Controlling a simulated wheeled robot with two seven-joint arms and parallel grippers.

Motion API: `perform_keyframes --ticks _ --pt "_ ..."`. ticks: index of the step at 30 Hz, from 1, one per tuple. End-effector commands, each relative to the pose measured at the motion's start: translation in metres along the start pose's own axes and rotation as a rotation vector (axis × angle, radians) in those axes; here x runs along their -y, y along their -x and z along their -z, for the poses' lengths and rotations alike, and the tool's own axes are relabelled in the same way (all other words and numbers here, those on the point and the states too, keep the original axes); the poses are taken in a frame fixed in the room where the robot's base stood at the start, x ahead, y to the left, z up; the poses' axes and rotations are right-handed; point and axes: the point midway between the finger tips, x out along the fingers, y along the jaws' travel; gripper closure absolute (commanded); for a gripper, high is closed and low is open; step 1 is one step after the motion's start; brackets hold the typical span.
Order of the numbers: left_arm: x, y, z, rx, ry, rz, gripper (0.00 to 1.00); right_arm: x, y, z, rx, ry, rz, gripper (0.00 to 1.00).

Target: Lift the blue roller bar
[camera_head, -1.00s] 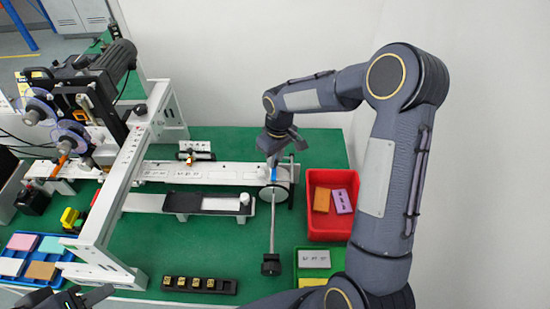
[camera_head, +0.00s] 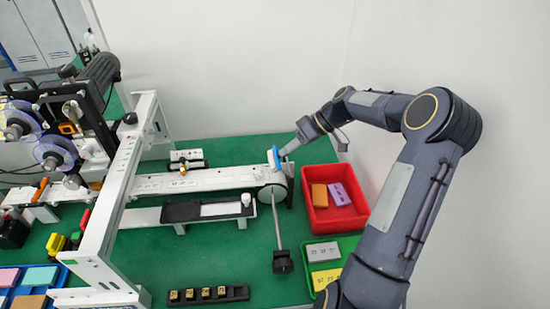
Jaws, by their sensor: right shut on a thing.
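The blue roller bar (camera_head: 275,159) is a short blue piece at the right end of the white conveyor (camera_head: 190,183), above the roller end. My right gripper (camera_head: 282,155) is shut on it, reaching in from the upper right. The bar appears raised and tilted above the conveyor end, and part of it is hidden by the fingers. My left gripper does not show in this view.
A red bin (camera_head: 352,228) with an orange and a purple block stands right of the conveyor. A green bin (camera_head: 318,250) is in front of it. A metal rod on a black base (camera_head: 283,262) stands before the conveyor end. A black strip (camera_head: 208,295) lies at the front.

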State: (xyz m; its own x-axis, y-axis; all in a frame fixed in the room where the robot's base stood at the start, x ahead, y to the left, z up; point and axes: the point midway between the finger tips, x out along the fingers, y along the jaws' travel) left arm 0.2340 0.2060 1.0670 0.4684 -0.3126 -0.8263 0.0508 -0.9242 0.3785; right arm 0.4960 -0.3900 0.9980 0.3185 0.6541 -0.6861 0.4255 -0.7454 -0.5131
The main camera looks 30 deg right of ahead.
Motion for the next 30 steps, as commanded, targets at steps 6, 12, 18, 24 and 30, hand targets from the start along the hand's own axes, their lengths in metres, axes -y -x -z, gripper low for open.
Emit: perform_keyframes --ticks 6,12,18,24,30 --pt "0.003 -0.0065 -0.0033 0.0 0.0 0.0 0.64 -0.0081 0.007 -0.003 -0.041 0.001 0.043 1.0" --pt "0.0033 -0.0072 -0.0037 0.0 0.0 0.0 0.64 -0.0092 0.0091 -0.0031 -0.052 0.0 0.054 1.0" --pt "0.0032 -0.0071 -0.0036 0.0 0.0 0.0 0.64 -0.0092 0.0092 -0.003 -0.053 -0.001 0.054 1.0" --pt "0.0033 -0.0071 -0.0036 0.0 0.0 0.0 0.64 -0.0092 0.009 -0.0032 -0.052 -0.001 0.053 0.66" --pt "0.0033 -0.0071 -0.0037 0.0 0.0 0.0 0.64 -0.0092 0.0088 -0.0033 -0.051 -0.001 0.053 0.57"
